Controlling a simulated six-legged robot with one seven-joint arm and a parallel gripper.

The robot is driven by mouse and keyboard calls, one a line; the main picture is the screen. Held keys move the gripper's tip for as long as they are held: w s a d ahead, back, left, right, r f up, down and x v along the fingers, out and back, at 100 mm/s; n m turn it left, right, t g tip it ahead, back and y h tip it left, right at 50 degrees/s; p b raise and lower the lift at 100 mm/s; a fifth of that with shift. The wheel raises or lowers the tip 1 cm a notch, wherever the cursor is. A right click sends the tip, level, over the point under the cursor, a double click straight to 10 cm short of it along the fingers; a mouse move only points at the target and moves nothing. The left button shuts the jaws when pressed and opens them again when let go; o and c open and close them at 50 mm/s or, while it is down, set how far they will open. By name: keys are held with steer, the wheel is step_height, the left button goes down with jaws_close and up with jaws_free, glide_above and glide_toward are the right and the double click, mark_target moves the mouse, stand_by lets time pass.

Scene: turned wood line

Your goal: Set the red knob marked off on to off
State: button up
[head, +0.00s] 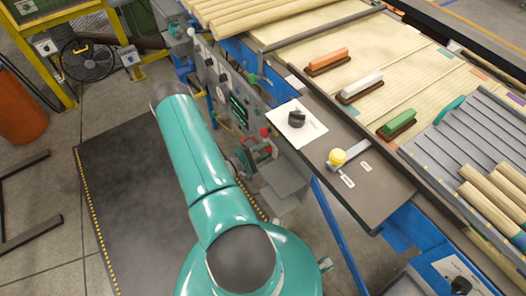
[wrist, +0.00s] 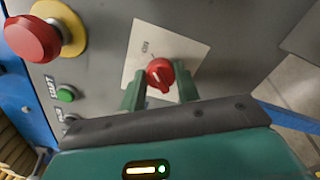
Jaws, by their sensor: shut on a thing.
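In the wrist view the red knob (wrist: 160,72) sits on a white square plate (wrist: 135,75) on a grey panel. A white line shows on its face, and small dark lettering stands on the plate above and left of it. The lettering is too small to read for sure. My gripper (wrist: 160,90) has its two green fingers on either side of the knob and is shut on it. The lower part of the knob lies between the fingers. In the head view my teal arm covers part of the area, and I cannot make out the grip there.
Left of the knob are a large red mushroom button (wrist: 30,38) on a yellow collar and a green button (wrist: 66,95).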

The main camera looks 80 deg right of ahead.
steer(key=shift+n, duration=0.4)
steer(key=n, duration=0.3)
steer(key=shift+w+n, duration=0.15)
steer(key=shift+n, duration=0.15)
steer(key=n, duration=0.4)
steer(key=shift+r+n, duration=0.1)
steer(key=shift+n, duration=0.2)
steer(key=n, duration=0.4)
steer(key=shift+d+n, duration=0.1)
steer(key=shift+n, duration=2.4)
steer(key=o, duration=1)
